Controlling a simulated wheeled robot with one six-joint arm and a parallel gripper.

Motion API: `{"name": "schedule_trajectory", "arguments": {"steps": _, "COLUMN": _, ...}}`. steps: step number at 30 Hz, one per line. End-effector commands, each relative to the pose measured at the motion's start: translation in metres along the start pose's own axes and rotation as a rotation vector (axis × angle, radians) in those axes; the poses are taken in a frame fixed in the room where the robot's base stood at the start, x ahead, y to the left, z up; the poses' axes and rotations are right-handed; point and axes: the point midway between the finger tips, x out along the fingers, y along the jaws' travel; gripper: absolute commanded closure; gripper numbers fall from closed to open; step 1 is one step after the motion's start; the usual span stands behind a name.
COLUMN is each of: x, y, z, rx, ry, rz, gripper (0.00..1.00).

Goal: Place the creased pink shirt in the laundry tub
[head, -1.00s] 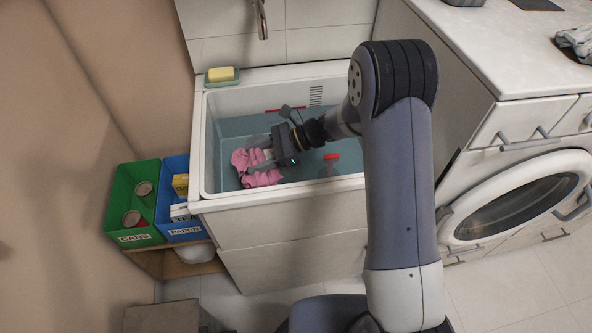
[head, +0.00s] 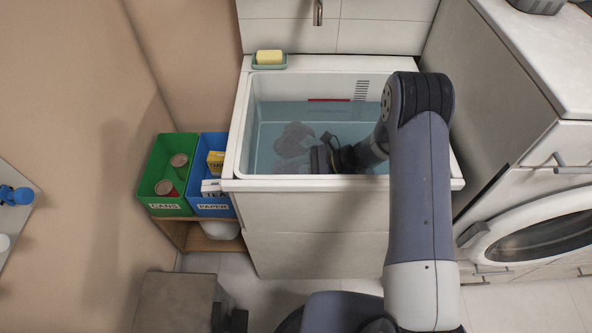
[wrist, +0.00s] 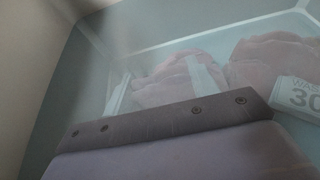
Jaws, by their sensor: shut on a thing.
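The pink shirt (head: 293,138) is a crumpled bundle in the water of the white laundry tub (head: 242,130). It looks dull and greyish through the water in the head view. In the hazy wrist view it shows as pale pink folds (wrist: 158,88) between and beyond the fingers. My gripper (wrist: 165,84) is down inside the tub, under the water, and shut on the shirt. In the head view the fingertips are blurred by the water. My arm hides the right part of the tub.
A soap dish with a yellow sponge (head: 269,57) sits on the tub's back left rim, with a tap (head: 318,12) above. Green (head: 148,185) and blue (head: 204,208) bins stand left of the tub. A washing machine (head: 545,240) is at the right.

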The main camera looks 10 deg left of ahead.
Motion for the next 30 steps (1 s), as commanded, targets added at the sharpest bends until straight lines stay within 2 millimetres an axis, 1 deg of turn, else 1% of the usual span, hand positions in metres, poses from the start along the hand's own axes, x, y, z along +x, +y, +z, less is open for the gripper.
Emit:
{"name": "schedule_trajectory", "arguments": {"steps": 6, "x": 0.0000, "y": -0.0004, "z": 0.0002, "rx": -0.001, "ry": -0.001, "rz": -0.001, "gripper": 0.71}}
{"name": "schedule_trajectory", "arguments": {"steps": 11, "x": 0.0019, "y": -0.0003, "z": -0.0045, "rx": -0.001, "ry": -0.001, "rz": -0.001, "gripper": 0.71}}
{"name": "schedule_trajectory", "arguments": {"steps": 12, "x": 0.0012, "y": -0.0002, "z": -0.0028, "rx": -0.001, "ry": 0.000, "rz": 0.000, "gripper": 0.42}}
{"name": "schedule_trajectory", "arguments": {"steps": 19, "x": 0.0011, "y": -0.0002, "z": -0.0026, "rx": -0.001, "ry": 0.000, "rz": 0.000, "gripper": 0.23}}
{"name": "schedule_trajectory", "arguments": {"steps": 26, "x": 0.0009, "y": -0.0002, "z": -0.0021, "rx": -0.001, "ry": 0.000, "rz": 0.000, "gripper": 0.23}}
{"name": "schedule_trajectory", "arguments": {"steps": 30, "x": -0.0030, "y": -0.0006, "z": 0.0016, "rx": -0.001, "ry": 0.000, "rz": -0.002, "gripper": 0.23}}
